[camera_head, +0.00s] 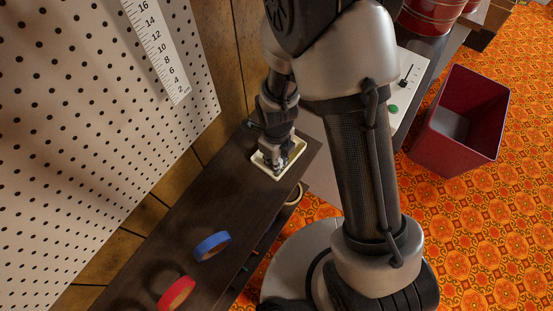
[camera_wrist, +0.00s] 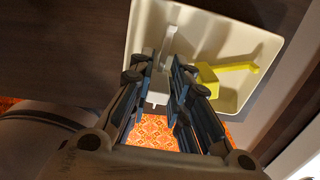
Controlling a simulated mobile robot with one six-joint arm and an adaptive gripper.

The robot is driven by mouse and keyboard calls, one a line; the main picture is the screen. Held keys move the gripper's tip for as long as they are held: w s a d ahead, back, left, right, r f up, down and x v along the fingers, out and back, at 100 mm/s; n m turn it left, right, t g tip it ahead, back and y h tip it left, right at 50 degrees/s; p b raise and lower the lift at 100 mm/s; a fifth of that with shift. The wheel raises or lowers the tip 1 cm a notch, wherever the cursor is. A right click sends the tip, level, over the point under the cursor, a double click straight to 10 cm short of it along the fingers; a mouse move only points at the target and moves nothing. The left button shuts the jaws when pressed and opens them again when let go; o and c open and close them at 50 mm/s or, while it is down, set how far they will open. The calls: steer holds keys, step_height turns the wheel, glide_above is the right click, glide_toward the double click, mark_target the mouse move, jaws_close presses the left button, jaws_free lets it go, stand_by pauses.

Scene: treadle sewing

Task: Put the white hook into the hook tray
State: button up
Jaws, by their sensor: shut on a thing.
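The hook tray is a cream, shallow tray (camera_head: 294,161) at the far end of a dark bench, and it fills the upper middle of the wrist view (camera_wrist: 208,28). My gripper (camera_head: 277,163) points down over the tray. In the wrist view my gripper (camera_wrist: 160,76) is shut on the white hook (camera_wrist: 167,42), which shows between and beyond the fingers. The hook is over or inside the tray; I cannot tell whether it touches the floor. A yellow-green hook (camera_wrist: 228,68) lies in the tray to the right of my fingers. In the head view the white hook is hidden.
A blue tape roll (camera_head: 212,246) and a red tape roll (camera_head: 177,293) are on the near part of the bench (camera_head: 215,200). A pegboard (camera_head: 90,110) with a white ruler (camera_head: 158,50) rises on the left. A dark red bin (camera_head: 462,120) stands on the orange floor at right.

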steer(key=o, duration=0.5)
steer(key=shift+f, duration=0.15)
steer(key=shift+o, duration=0.2)
step_height(320, 180, up, 13)
steer(key=p, duration=0.4)
steer(key=shift+f+p, duration=0.2)
steer(key=shift+p, duration=0.15)
steer(key=s+d+r+n+t, duration=0.1)
steer(key=s+d+r+n, duration=0.15)
steer(key=r+n, duration=0.45)
steer(key=s+d+r+n+t, duration=0.1)
steer(key=d+r+n, duration=0.35)
steer(key=r, duration=0.45)
steer(key=s+d+r+n+t, duration=0.2)
steer(key=s+d+r+n, duration=0.2)
steer(key=s+r+n, duration=0.4)
steer(key=shift+s+n+t, duration=0.3)
steer(key=shift+s+n, duration=0.7)
steer(key=shift+n, duration=2.55)
